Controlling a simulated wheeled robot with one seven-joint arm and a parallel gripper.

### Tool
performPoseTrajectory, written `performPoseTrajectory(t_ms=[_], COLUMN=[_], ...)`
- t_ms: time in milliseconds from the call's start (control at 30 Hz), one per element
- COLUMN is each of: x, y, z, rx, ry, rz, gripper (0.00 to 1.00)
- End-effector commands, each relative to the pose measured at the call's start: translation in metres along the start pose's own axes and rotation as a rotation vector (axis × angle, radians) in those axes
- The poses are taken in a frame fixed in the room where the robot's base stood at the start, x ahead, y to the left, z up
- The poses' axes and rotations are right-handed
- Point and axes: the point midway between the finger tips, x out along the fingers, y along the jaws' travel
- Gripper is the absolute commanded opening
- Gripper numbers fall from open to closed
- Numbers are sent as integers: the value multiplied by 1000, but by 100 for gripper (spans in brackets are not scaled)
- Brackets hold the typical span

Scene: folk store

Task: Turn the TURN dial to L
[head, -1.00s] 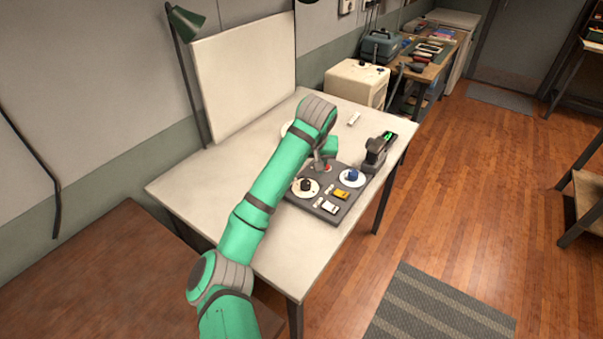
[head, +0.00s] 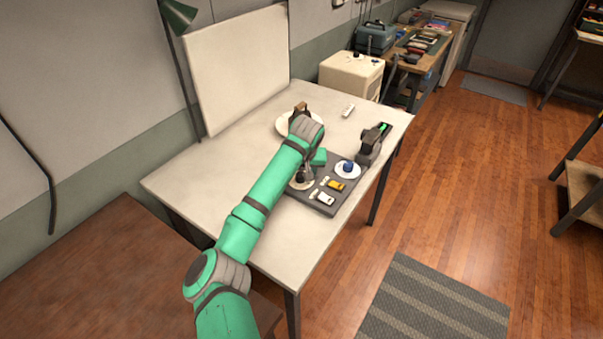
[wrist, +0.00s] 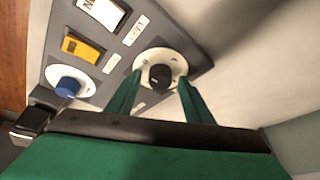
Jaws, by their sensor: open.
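A dark control panel (head: 325,206) lies on the white table. It carries a black dial on a cream disc (head: 296,186) and a blue knob (head: 348,166) on a white disc. In the wrist view the black dial (wrist: 159,77) sits between the two green fingers of my gripper (wrist: 160,80), which is open around it. Contact with the dial cannot be told. The blue knob (wrist: 68,87) is to the left there. I cannot read which dial is marked TURN, nor an L mark. My forearm partly hides the panel in the head view.
A yellow switch (head: 336,185) and a white switch (head: 326,199) stand on the panel's near side. A dark device with a green display (head: 370,145) stands beside the panel. A white plate (head: 284,130) lies behind my arm. The table's left part is clear.

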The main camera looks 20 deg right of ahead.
Motion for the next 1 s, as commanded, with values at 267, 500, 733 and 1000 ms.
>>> performPoseTrajectory(t_ms=[267,500,733,1000], x=[0,0,0,0], y=[0,0,-1,-3], z=[0,0,0,0], rx=[0,7,75,263], ry=[0,0,4,14], rz=[0,3,32,111], gripper=[9,6,6,6])
